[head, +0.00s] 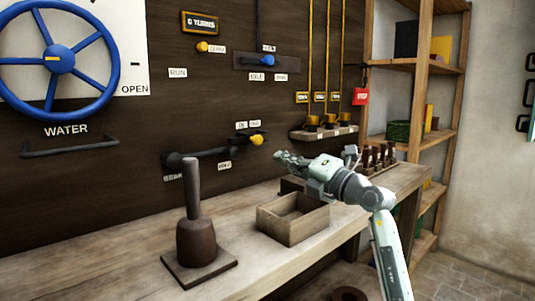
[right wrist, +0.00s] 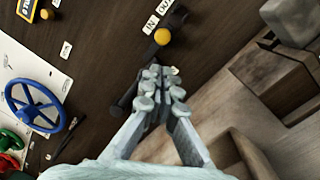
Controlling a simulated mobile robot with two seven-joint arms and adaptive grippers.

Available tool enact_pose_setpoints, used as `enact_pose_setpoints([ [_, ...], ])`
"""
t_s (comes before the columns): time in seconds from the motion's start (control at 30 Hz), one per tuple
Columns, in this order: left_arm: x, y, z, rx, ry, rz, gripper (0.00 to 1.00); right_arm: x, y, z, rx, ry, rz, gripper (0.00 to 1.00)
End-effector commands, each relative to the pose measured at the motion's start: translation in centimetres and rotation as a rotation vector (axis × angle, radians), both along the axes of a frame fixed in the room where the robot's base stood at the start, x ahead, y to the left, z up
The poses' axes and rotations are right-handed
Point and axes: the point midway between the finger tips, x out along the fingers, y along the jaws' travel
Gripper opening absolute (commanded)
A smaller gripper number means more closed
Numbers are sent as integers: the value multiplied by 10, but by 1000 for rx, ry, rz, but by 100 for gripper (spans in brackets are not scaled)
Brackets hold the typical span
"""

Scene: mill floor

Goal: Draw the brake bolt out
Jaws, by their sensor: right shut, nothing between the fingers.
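A yellow knob (head: 257,140) sticks out of the dark wall panel below two small labels; it seems to be the end of the brake bolt. In the right wrist view the yellow knob (right wrist: 162,36) sits beside labels that read IN and OUT. A dark bar (head: 195,155) runs along the panel to its left. My right gripper (head: 281,157) is shut and empty, right of and slightly below the knob in the head view. In the wrist view its closed fingertips (right wrist: 162,84) lie below the knob, apart from it. My left gripper is not in view.
On the bench (head: 120,262) stand an open wooden box (head: 293,233) and a dark mallet-like tool (head: 195,235) on a square plate. A blue WATER wheel (head: 60,58) is on the panel at left. Shelves (head: 425,140) stand at right.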

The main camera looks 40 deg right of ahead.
Motion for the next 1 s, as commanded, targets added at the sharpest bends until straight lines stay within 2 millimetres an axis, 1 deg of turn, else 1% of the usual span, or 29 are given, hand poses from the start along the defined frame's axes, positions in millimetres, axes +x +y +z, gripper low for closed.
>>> enact_pose_setpoints([
  [0.3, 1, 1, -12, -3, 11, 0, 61, 55, 4, 8, 1, -1, 2, 0],
  [0.4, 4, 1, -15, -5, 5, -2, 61, 71, 6, 9, 2, -1, 3, 0],
  [0.5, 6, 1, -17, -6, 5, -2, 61, 83, 6, 10, 1, 0, 2, 0],
  [0.6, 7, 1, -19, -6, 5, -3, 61, 90, 7, 11, 0, -2, 1, 0],
  [0.7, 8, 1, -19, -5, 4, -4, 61, 93, 7, 11, -1, -1, 1, 0],
  [1.0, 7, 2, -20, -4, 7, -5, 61, 93, 6, 10, -1, -1, 1, 0],
])
